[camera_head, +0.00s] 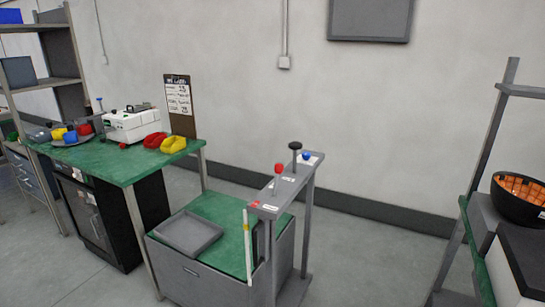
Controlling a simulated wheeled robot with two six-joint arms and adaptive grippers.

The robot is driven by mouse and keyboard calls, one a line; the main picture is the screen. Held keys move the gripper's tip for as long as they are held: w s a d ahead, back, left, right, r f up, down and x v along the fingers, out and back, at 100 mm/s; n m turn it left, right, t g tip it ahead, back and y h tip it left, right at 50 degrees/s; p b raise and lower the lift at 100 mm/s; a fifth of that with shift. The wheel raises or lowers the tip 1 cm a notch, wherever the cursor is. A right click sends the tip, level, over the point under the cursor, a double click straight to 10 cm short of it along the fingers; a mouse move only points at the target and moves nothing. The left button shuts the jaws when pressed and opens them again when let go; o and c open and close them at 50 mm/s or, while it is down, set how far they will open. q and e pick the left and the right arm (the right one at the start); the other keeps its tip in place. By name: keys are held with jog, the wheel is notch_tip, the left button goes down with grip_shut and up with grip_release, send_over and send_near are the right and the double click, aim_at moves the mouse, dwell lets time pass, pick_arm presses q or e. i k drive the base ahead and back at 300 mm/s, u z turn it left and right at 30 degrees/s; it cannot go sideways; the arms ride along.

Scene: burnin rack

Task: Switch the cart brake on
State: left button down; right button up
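A low grey unit with a green top (222,208), which looks like the cart, stands at the middle bottom. At its right side a grey frame with a sloping top bar (288,187) carries the controls. A red-knobbed lever (278,169) and a black-knobbed lever (295,147) stand up from this bar. A blue knob (306,155) sits at the bar's far end, and a small red patch (255,204) at its near end. Small white labels lie beside them, too small to read. I cannot tell which control is the brake. Neither gripper is in view.
A grey tray (189,234) lies on the green top, and a thin pale rod (247,245) stands upright near the frame. A green-topped bench (115,166) with bins is at left. A shelf rack (492,135) stands at right. Floor between frame and rack is clear.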

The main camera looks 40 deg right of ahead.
aim_at(278, 168)
jog(key=z, duration=0.5)
jog(key=i, duration=0.8)
jog(key=z, duration=1.3)
jog(key=i, duration=0.35)
jog(key=z, duration=0.3)
